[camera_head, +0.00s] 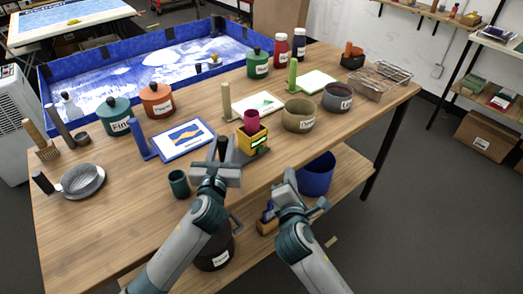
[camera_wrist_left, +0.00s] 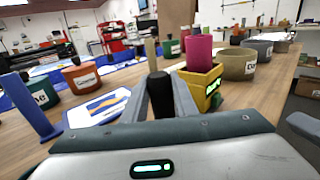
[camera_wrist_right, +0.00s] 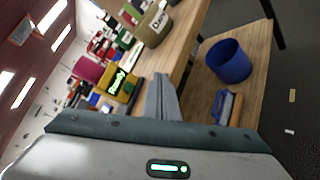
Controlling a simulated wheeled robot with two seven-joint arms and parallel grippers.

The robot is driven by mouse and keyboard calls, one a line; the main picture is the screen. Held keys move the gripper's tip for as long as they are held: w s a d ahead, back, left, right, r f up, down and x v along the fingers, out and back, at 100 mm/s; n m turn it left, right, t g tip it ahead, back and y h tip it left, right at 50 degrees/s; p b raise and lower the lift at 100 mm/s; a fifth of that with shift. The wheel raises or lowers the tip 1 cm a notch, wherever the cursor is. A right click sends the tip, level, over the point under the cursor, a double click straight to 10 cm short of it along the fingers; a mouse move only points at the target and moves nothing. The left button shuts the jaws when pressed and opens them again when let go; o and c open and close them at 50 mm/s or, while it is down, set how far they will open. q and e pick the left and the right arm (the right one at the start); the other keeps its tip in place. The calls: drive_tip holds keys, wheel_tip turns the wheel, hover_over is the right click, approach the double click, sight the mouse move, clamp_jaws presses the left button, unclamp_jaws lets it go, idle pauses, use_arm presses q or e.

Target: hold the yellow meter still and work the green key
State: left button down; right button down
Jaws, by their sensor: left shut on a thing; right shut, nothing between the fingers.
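The yellow meter (camera_head: 244,143) stands near the table's front edge, a dark red cylinder (camera_head: 252,119) in its top. A bright green patch (camera_head: 260,141) shows on its front; I cannot tell whether this is the key. The meter also shows in the left wrist view (camera_wrist_left: 200,88) and the right wrist view (camera_wrist_right: 108,82). My left gripper (camera_head: 222,164) is shut on a black upright handle (camera_wrist_left: 161,98), left of the meter and apart from it. My right gripper (camera_head: 287,178) is shut and empty, in front of the table edge, right of and below the meter.
A small dark green cup (camera_head: 179,184) stands left of my left gripper. A blue-framed picture board (camera_head: 207,154) lies behind it. A tan pot (camera_head: 299,124) stands right of the meter. A blue bucket (camera_head: 316,178) is on the lower shelf near my right gripper.

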sight(269, 167)
idle(0.4)
drive_tip(key=shift+w+a, duration=3.1)
drive_tip(key=shift+a, duration=0.05)
drive_tip(key=shift+w+a, duration=0.75)
idle(1.4)
drive_tip(key=shift+s+d, duration=0.75)
idle(0.3)
drive_tip(key=shift+s+d, duration=1.8)
